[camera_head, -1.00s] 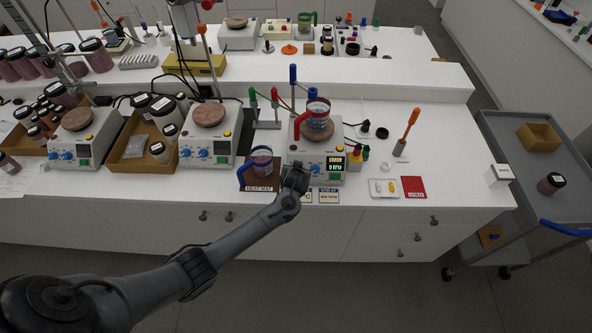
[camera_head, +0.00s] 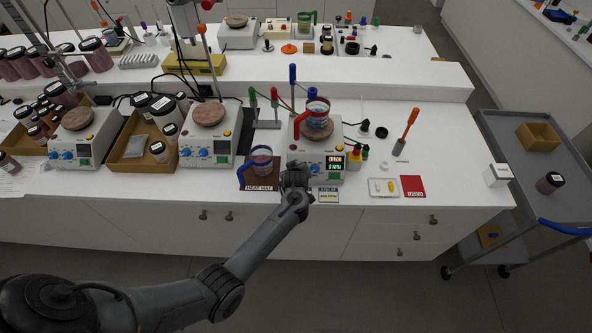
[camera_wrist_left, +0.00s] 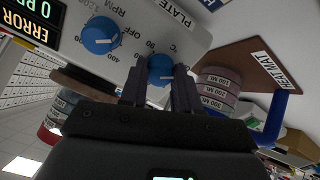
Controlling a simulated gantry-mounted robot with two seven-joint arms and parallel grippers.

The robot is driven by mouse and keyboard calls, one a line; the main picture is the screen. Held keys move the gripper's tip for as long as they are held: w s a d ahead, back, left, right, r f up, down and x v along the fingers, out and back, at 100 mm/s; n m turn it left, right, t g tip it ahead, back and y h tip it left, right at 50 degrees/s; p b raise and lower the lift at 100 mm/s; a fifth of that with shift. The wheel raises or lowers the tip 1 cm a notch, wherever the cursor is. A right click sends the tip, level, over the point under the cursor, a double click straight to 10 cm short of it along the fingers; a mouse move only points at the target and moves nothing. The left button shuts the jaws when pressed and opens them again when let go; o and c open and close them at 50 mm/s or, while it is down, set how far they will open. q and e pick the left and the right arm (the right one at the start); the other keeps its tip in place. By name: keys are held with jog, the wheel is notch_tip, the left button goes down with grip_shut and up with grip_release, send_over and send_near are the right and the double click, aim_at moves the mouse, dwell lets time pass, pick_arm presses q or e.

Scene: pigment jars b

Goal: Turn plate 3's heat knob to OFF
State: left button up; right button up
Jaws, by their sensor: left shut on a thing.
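The plate at the front centre, plate 3 by task, is a white hotplate (camera_head: 334,178) with a lit display reading ERROR and 0 RPM. In the left wrist view its panel (camera_wrist_left: 190,28) is labelled PLATE, with the number cut off. The blue heat knob (camera_wrist_left: 160,66) has a °C scale beside it; its pointer direction cannot be told. My left gripper (camera_wrist_left: 158,83) is shut on this knob, one finger on each side. In the head view my left gripper (camera_head: 295,169) covers the knob. The blue RPM knob (camera_wrist_left: 101,36) is beside it, untouched. My right gripper is not in view.
A red-handled beaker (camera_head: 316,119) stands on the hotplate. A blue-handled beaker (camera_head: 262,158) stands on the brown heat mat (camera_head: 256,184), close left of my gripper. Two similar hotplates stand further left.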

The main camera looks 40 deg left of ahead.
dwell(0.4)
pick_arm(q)
jog(key=o, duration=1.1)
jog(key=shift+c, duration=0.2)
jog(key=p+v, duration=0.1)
jog(key=v, duration=0.9)
jog(key=shift+s+d+r, duration=0.2)
jog(key=shift+s+d, duration=0.05)
jog(key=shift+s, duration=0.05)
